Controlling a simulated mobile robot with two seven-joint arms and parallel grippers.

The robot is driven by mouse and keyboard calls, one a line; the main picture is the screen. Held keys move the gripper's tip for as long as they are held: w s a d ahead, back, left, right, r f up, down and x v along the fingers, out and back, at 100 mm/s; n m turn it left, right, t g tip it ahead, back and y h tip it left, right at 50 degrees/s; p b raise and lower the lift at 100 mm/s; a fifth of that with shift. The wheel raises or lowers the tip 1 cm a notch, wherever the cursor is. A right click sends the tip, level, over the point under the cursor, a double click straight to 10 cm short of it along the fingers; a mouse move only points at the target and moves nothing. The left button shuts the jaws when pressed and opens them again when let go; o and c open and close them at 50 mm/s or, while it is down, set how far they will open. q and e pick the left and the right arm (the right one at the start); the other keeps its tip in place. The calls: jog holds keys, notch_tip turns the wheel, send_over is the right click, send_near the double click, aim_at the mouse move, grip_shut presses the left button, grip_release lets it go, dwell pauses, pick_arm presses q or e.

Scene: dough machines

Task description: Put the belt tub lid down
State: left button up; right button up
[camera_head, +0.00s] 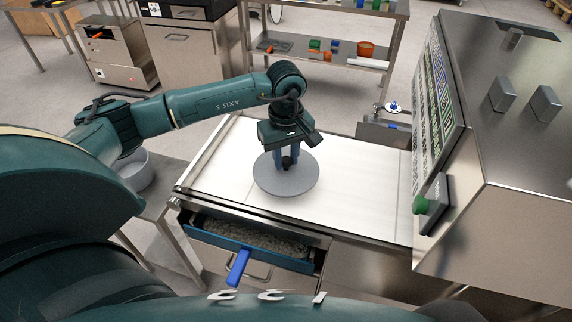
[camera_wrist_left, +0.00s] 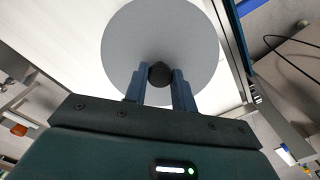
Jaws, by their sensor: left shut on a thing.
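The belt tub lid (camera_head: 286,184) is a round flat grey disc with a dark knob (camera_head: 287,162) at its centre. It appears level at the white belt (camera_head: 228,165) of the machine; whether it touches the belt I cannot tell. My left gripper (camera_head: 286,160) points down over the lid with its blue fingers shut on the knob. The left wrist view shows the grey disc (camera_wrist_left: 160,35) and the dark knob (camera_wrist_left: 160,74) between the two fingers (camera_wrist_left: 159,88). My right gripper is not in view.
A control panel housing (camera_head: 500,130) rises at the right. A pale round tub (camera_head: 136,170) stands on a side table at the left. The belt around the lid is bare.

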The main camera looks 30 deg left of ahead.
aim_at(286, 160)
pick_arm(q)
notch_tip(286, 160, down, 3)
jog(key=shift+f, duration=0.45)
jog(key=o, duration=1)
jog(key=shift+r+p, duration=0.3)
notch_tip(286, 160, up, 11)
jog(key=shift+f+b, duration=0.2)
jog(key=shift+b, duration=0.6)
jog(key=shift+r, duration=0.6)
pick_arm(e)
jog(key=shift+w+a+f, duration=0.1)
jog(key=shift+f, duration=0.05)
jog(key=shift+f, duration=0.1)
